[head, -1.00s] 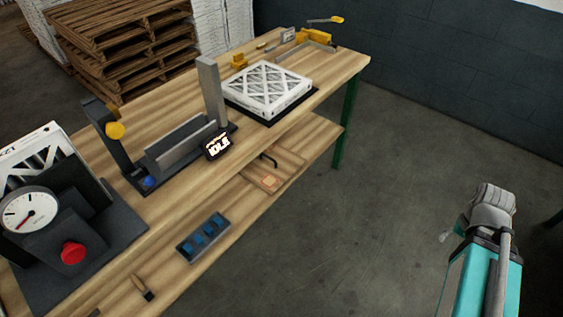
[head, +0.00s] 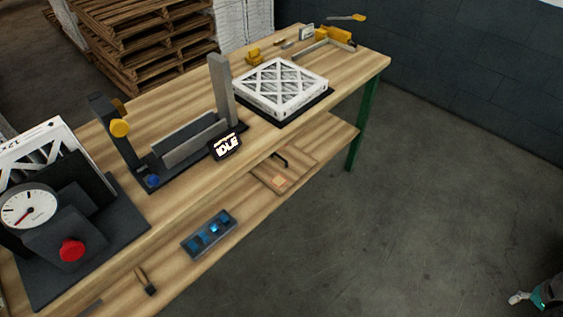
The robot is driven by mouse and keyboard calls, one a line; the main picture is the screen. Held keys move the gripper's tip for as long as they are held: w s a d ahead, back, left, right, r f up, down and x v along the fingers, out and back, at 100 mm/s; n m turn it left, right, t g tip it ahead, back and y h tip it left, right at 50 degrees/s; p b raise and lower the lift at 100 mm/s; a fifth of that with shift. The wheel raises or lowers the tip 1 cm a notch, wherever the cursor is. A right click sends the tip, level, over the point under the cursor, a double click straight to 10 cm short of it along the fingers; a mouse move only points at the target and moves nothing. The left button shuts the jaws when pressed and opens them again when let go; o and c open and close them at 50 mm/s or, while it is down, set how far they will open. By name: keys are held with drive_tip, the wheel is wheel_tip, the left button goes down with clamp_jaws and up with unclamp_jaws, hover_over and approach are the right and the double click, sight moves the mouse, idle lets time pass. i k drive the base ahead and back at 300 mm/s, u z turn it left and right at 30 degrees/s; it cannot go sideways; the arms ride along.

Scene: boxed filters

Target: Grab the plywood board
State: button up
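A flat light-wood board (head: 300,159), which looks like the plywood board, lies on the lower shelf of the workbench, under the top's front edge. A dark bar-like handle and a small paler block show on or beside it; the top hides its far part. The end of my arm, apparently my gripper (head: 519,298), shows at the bottom right corner, cut off by the frame. It is over the floor, well away from the board, and too small to tell open or shut.
The workbench top (head: 190,200) bears a white-framed filter (head: 281,87) on a dark mat, a grey fixture with an "IDLE" display (head: 225,146), and a gauge with a red button (head: 71,250). A blue-celled tray (head: 209,233) is on the shelf. Floor right of the bench is clear.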

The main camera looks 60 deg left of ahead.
sight(280, 170)
drive_tip(key=u, duration=0.05)
drive_tip(key=k, duration=1.35)
drive_tip(key=u, duration=1.6)
drive_tip(key=i, duration=0.75)
